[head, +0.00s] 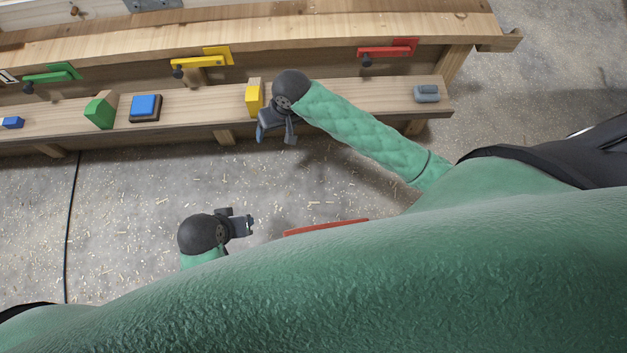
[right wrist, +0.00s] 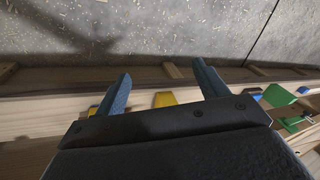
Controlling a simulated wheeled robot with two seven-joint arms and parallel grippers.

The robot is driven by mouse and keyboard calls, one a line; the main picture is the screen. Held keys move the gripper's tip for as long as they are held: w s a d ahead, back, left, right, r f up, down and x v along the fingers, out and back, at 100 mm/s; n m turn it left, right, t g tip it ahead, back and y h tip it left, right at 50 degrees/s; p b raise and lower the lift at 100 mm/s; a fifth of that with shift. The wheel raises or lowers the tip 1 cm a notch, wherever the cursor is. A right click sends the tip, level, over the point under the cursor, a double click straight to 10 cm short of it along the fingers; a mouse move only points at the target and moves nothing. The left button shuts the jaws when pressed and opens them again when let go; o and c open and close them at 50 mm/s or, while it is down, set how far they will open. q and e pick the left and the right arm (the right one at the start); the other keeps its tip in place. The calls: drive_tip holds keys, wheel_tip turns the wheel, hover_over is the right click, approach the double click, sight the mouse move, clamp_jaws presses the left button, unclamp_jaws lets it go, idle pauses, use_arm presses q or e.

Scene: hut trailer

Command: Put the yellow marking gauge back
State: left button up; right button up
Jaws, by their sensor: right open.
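The yellow marking gauge (head: 254,98) appears to be the yellow block with a pale wooden part, standing on the lower shelf. In the right wrist view, a yellow block (right wrist: 164,99) shows between the fingers, beyond the palm. My right gripper (head: 276,133) is open and empty, just right of and in front of the gauge, over the shelf's front edge; it also shows in the right wrist view (right wrist: 160,88). A yellow L-shaped piece (head: 203,60) with a dark knob is on the upright board above. My left gripper (head: 246,224) is low over the floor; its finger gap is unclear.
The lower shelf (head: 340,101) also holds a green block (head: 100,112), a blue-topped block (head: 145,107), a small blue block (head: 13,122) and a grey piece (head: 427,93). Green (head: 52,74) and red (head: 388,50) L-shaped pieces are above. A cable (head: 70,220) crosses the floor.

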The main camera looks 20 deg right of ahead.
drive_tip(key=s+d+t, duration=0.1)
drive_tip(key=s, duration=0.9)
drive_tip(key=s+d+f+n+t, duration=0.1)
drive_tip(key=s+d, duration=0.1)
drive_tip(key=s, duration=0.9)
drive_tip(key=shift+d+f, duration=0.3)
use_arm(q)
drive_tip(key=s+a+r+g+y+p, duration=0.1)
drive_tip(key=a+r+p, duration=0.2)
drive_tip(key=r, duration=0.1)
drive_tip(key=shift+s+a+r, duration=0.2)
drive_tip(key=shift+a+r, duration=0.15)
drive_tip(key=shift+a, duration=0.05)
use_arm(e)
drive_tip(key=s+d+r+g+h, duration=0.1)
drive_tip(key=d+r, duration=0.2)
drive_tip(key=r, duration=0.1)
drive_tip(key=shift+s+d+r, duration=0.2)
drive_tip(key=shift+d+r, duration=0.1)
drive_tip(key=shift+d, duration=0.1)
